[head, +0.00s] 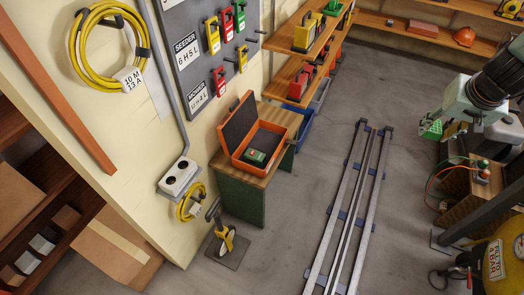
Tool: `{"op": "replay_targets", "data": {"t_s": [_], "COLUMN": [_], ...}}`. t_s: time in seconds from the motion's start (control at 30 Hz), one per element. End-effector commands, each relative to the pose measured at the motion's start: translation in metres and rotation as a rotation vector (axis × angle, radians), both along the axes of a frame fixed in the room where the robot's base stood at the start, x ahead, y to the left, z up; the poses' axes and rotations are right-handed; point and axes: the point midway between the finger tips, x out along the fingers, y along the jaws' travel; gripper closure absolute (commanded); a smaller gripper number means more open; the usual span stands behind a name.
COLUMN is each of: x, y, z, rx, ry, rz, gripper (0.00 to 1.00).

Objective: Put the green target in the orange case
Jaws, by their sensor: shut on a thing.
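The green target (430,129) is a small bright green plate with a grid-like face. It is at the right of the head view, at the end of my arm. My gripper (439,119) is shut on it and holds it up, well to the right of the case. The fingers are small and partly hidden by the wrist. The orange case (240,157) stands open on a wooden-topped green cabinet (243,200) left of centre, its lid tilted up toward the wall.
Floor rails (345,215) run between my gripper and the cabinet. Wooden shelves (300,70) with tools stand behind the case. A wheeled yellow tool (226,240) stands before the cabinet. A yellow tank (497,262) and a wooden crate (460,195) are at right.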

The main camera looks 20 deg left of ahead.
Motion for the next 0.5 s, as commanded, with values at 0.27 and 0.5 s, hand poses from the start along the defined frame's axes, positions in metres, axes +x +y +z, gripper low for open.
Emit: {"op": "replay_targets", "data": {"t_s": [0.27, 0.5], "x": [0.008, 0.03], "y": [0.01, 0.038], "z": [-0.006, -0.023], "rx": [0.0, 0.0], "ry": [0.0, 0.0], "rz": [0.03, 0.117], "gripper": [0.78, 0.78]}}
